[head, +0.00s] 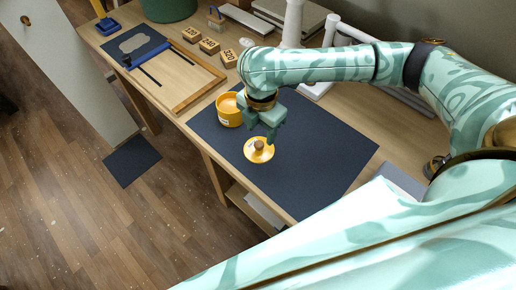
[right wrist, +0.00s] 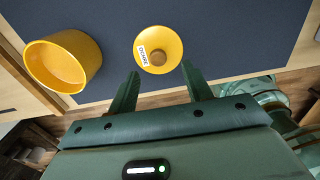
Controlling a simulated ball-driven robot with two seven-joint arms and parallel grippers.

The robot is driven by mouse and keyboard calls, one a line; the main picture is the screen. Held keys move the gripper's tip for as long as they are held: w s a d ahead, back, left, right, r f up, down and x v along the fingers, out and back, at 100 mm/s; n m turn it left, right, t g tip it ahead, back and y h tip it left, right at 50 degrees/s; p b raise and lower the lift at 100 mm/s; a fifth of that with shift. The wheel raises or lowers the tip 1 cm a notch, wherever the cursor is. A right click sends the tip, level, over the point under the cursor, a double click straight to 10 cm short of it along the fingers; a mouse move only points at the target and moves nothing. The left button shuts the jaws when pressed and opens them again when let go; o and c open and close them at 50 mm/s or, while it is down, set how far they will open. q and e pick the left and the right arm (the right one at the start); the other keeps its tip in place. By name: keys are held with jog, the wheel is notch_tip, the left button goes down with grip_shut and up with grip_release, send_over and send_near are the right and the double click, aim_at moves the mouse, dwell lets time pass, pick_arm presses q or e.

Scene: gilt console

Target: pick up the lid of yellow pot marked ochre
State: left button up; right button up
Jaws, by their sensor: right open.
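The yellow lid (head: 250,155) lies on the dark mat with its brown knob up. In the right wrist view the lid (right wrist: 163,36) shows a white label that seems to read OCHRE, and its knob sits near the line between my fingertips. The yellow pot (head: 229,116) stands open at the mat's left edge; it also shows in the right wrist view (right wrist: 62,62), and looks empty. My right gripper (head: 264,130) is open and empty, close above and beside the lid. In the right wrist view its fingertips (right wrist: 162,73) are apart, with the lid beyond them. My left gripper is not in view.
The dark mat (head: 320,150) is clear right of the lid. A wooden-framed board (head: 196,97) with a blue bar lies at the left. Several small numbered wooden blocks (head: 209,46) stand behind. White cylinders (head: 292,22) stand at the back. The table's front edge is near.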

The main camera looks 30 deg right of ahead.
aim_at(258, 145)
jog(key=shift+s+a+f, duration=0.1)
jog(key=shift+a+f, duration=0.05)
jog(key=shift+f, duration=0.3)
jog(key=f+b, duration=0.1)
jog(key=f, duration=0.1)
jog(key=f+b, duration=0.2)
jog(key=f, duration=0.1)
jog(key=shift+w+a, duration=0.2)
jog(key=shift+r, duration=0.1)
jog(key=c, duration=1.1)
